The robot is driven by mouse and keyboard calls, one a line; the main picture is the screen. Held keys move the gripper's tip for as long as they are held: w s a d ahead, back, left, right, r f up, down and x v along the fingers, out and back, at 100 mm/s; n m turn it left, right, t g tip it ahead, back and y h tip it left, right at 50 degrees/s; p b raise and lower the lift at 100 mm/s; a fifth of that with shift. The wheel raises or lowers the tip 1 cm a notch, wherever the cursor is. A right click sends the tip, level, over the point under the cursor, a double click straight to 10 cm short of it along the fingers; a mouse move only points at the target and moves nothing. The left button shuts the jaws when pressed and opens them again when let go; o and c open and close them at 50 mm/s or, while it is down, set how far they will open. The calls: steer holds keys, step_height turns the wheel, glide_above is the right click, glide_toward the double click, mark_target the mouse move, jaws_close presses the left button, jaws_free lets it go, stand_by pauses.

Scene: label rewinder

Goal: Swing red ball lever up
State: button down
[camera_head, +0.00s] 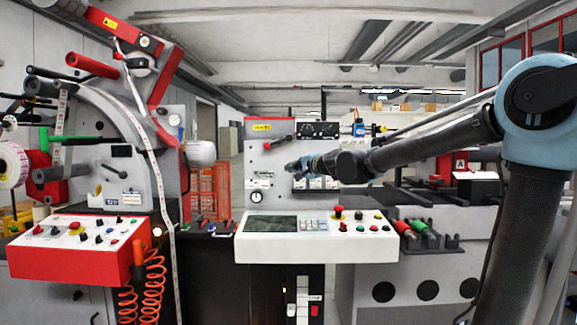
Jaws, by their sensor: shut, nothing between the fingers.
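The lever's red ball (267,146) shows on the grey upright panel at the centre. Its short rod runs from the ball up and to the right, so the ball sits at the lower left end. My gripper (289,167) reaches in from the right, with its dark fingertips pointing left. It is shut with nothing in it. In the picture it lies below and slightly right of the ball, with a visible gap between them. How far it stands from the panel in depth I cannot tell.
A white control console (316,249) with a screen and buttons stands below my gripper. A red control box (76,262) and the label machine with its red arm (108,22) stand on the left. Red and green rollers (417,228) lie right of the console.

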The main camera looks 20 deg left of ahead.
steer(key=shift+s+d+f, duration=0.3)
steer(key=shift+s+d, duration=0.25)
steer(key=shift+s, duration=0.05)
steer(key=shift+s+d+f, duration=0.3)
steer(key=shift+s+d, duration=0.25)
steer(key=s+d+f+n+g+h, duration=0.2)
steer(key=s+d+f+h, duration=0.2)
steer(key=s+d+f, duration=0.6)
steer(key=s+d+f+n+g+h, duration=0.2)
steer(key=s+d+f, duration=0.8)
steer(key=d+f, duration=0.5)
steer(key=s+d+f+n+g+h, duration=0.2)
steer(key=s+d+f+g+h, duration=0.2)
steer(key=s+d+f, duration=0.7)
steer(key=d+f+h, duration=0.1)
steer(key=d+h, duration=0.1)
steer(key=d, duration=0.7)
steer(key=shift+d+f+h, duration=0.2)
steer(key=shift+d+h, duration=0.1)
steer(key=shift+h, duration=0.1)
steer(key=shift+s, duration=0.1)
